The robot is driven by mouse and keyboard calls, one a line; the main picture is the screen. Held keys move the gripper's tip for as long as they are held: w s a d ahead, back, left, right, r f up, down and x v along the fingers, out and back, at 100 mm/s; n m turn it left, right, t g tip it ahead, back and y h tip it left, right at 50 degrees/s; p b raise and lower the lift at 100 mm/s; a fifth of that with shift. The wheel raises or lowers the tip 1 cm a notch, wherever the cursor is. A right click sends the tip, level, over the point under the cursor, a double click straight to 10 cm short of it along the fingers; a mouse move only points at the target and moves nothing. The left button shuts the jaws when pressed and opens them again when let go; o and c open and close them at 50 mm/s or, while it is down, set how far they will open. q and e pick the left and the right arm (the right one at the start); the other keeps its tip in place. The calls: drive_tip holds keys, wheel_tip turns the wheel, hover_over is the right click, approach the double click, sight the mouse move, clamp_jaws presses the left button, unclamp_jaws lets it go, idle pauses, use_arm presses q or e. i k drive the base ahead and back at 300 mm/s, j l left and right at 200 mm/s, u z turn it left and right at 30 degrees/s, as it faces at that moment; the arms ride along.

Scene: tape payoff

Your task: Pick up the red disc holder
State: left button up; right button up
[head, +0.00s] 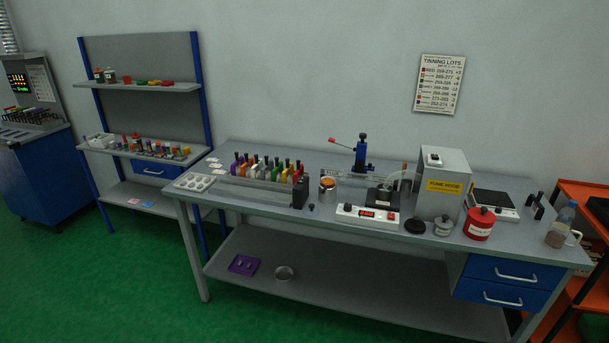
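A long rack (250,187) on the grey workbench holds a row of coloured holders with dark tops, among them purple, orange, white and green ones. A red holder (297,175) stands near the right end of this row, upright, partly hidden by its neighbours and a black block. On the upper shelf of the left unit lie small coloured pieces, including a red one (168,83); its exact shape is too small to tell. Neither of my grippers is in view.
The workbench (335,161) also carries a fume hood box (441,182), a control box with red display (367,215), a red canister (480,223) and a white tray (195,182). A purple item (244,265) lies on its lower shelf. The green floor in front is clear.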

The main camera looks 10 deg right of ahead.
sight(299, 170)
drive_tip(key=i+u, duration=0.1)
drive_tip(key=i, duration=0.85)
drive_tip(key=i+u, duration=0.1)
drive_tip(key=i, duration=0.85)
drive_tip(key=i+l+u, duration=0.1)
drive_tip(key=i, duration=0.85)
